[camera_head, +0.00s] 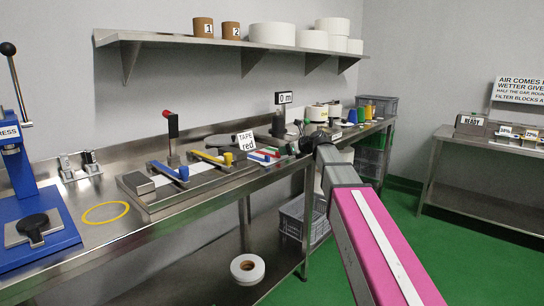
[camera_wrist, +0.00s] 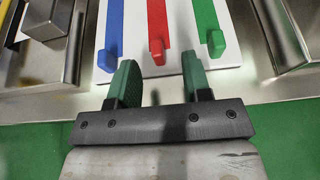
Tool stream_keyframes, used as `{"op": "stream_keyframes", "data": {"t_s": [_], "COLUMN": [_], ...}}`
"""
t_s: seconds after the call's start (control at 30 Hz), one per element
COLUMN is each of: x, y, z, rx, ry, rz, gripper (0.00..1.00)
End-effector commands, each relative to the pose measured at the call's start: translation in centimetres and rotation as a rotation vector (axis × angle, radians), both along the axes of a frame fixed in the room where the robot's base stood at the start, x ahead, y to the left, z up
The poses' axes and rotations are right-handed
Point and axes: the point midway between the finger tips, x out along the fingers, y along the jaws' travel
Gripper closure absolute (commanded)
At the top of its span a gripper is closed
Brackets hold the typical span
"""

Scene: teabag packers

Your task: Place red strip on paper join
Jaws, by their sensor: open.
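The red strip (camera_wrist: 157,30) lies on a white board (camera_wrist: 181,40) between a blue strip (camera_wrist: 114,30) and a green strip (camera_wrist: 209,30) in the wrist view. Each strip has a raised tab at its near end. My gripper (camera_wrist: 160,80) is open and empty, its two green fingertips just short of the strips, with the red tab ahead of the gap between them. In the head view, white paper (camera_head: 204,176) lies on a metal fixture (camera_head: 150,207) with a blue-ended and a yellow lever across it. The join itself is too small to make out.
A red-handled lever post (camera_head: 172,135) rises behind the fixture. A blue press (camera_head: 35,225) and yellow ring (camera_head: 106,212) are at left. Metal blocks (camera_wrist: 50,18) flank the strip board.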

Motion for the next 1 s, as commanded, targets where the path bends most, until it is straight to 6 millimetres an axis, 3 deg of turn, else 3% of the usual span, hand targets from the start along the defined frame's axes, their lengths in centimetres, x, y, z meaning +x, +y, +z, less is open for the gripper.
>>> {"op": "stream_keyframes", "data": {"t_s": [0.43,0.7,0.8,0.9,1.0], "x": [2.5,2.6,2.5,2.5,2.5], "y": [3.7,4.0,4.0,4.0,4.0], "z": [-2.1,-2.2,-2.2,-2.2,-2.2], "rx": [-0.001,-0.002,-0.002,-0.001,-0.002], "ry": [0.000,0.000,0.000,-0.001,0.000], "rz": [0.000,-0.001,-0.001,-0.001,-0.001], "gripper": [0.55,0.55,0.88,0.95,0.95]}}
